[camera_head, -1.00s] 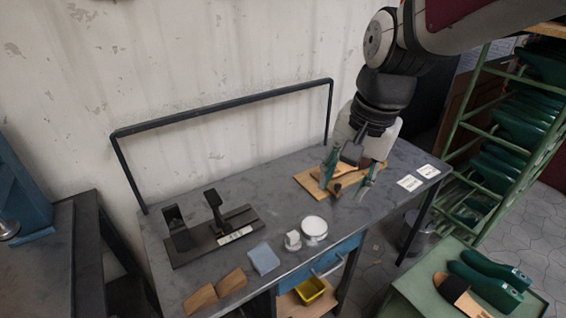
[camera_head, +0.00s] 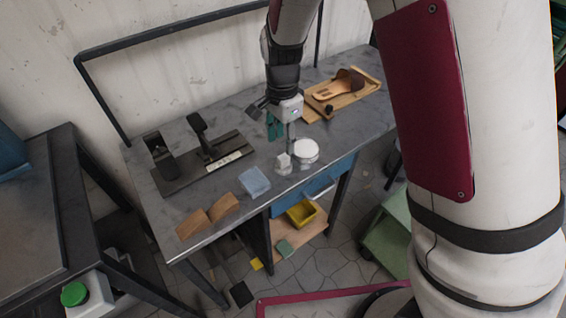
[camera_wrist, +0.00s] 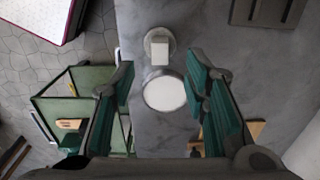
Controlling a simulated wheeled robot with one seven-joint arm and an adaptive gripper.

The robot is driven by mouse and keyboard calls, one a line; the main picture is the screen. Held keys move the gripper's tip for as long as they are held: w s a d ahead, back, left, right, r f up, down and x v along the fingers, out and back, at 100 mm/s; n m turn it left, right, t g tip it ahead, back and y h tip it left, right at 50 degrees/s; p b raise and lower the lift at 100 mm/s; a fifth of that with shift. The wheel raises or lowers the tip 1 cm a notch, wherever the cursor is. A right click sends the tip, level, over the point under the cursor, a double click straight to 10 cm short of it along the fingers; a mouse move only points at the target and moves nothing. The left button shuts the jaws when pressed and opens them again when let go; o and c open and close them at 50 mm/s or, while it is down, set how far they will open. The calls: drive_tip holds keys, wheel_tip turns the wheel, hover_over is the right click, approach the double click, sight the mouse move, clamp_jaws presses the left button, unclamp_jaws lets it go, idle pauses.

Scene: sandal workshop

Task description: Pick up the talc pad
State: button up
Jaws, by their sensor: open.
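Two white items stand close together near the front edge of the grey workbench. One is a round, flat-topped white dish (camera_head: 306,151), which also shows in the wrist view (camera_wrist: 164,93). The other is a smaller white block on a round base (camera_head: 283,164), also in the wrist view (camera_wrist: 159,50). I cannot tell for certain which is the talc pad. My gripper (camera_head: 283,133) points down just above and behind them. In the wrist view my gripper (camera_wrist: 161,72) is open and empty, with the two items appearing between its green-padded fingers.
A light blue pad (camera_head: 254,182) and wooden wedges (camera_head: 208,216) lie left along the front edge. A dark stand (camera_head: 203,163) is behind them. A wooden board (camera_head: 340,103) with a sandal sole is at the back right. A yellow bin (camera_head: 301,212) sits below the bench.

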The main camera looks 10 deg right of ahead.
sight(283, 157)
wheel_tip(283, 157, down, 8)
drive_tip(key=shift+d+f+b, duration=0.1)
drive_tip(key=shift+b, duration=0.35)
drive_tip(key=shift+c, duration=0.6)
clamp_jaws()
